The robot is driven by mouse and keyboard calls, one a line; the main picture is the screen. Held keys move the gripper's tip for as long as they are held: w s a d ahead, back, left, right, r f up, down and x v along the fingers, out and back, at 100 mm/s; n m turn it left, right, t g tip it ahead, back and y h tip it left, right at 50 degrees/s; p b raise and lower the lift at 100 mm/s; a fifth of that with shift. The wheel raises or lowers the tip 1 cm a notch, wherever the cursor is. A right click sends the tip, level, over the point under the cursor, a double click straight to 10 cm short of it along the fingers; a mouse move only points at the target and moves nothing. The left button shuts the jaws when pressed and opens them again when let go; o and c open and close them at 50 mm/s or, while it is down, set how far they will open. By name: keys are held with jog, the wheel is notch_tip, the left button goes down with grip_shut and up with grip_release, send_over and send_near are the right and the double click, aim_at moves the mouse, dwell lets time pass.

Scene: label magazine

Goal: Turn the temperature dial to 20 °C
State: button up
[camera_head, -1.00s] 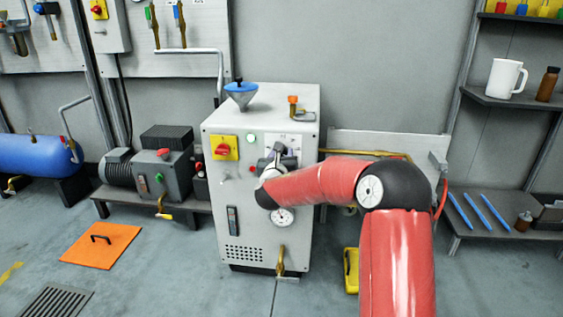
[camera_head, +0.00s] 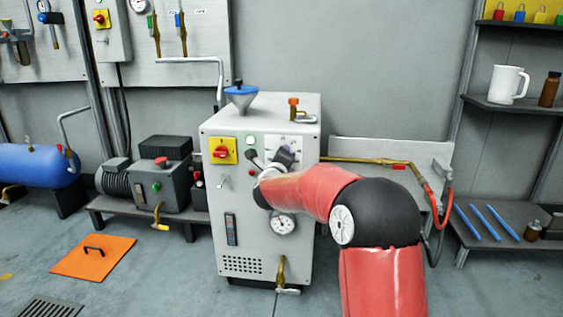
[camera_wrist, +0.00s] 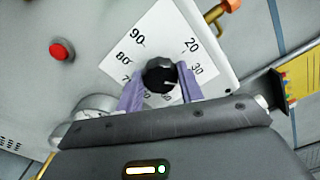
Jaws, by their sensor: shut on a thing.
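The temperature dial (camera_wrist: 160,76) is a black round knob on a white scale plate (camera_wrist: 150,40). The figures 90, 80 and part of 70 show on the left, 20 and 30 on the right. Lower figures are partly covered by my gripper. A small pale mark shows on the knob's lower right, but I cannot read its exact setting. My gripper (camera_wrist: 160,72) is shut on the knob, one purple finger on each side. In the head view the plate (camera_head: 272,142) is on the grey cabinet's front, and my gripper (camera_head: 284,156) hides the knob.
The cabinet (camera_head: 235,190) also carries a yellow-and-red switch (camera_head: 223,150), a lit green lamp (camera_head: 251,141), a small lever beside the dial, a gauge (camera_head: 284,224) below, and a blue funnel (camera_head: 240,95) on top. A red button (camera_wrist: 62,50) is left of the plate.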

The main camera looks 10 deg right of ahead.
jog(key=n+p, duration=0.1)
jog(key=n, duration=0.9)
jog(key=shift+f, duration=0.1)
jog(key=shift+n, duration=0.5)
jog(key=o, duration=1)
jog(key=v, duration=0.7)
jog(key=shift+s+a, duration=0.15)
jog(key=shift+s, duration=0.2)
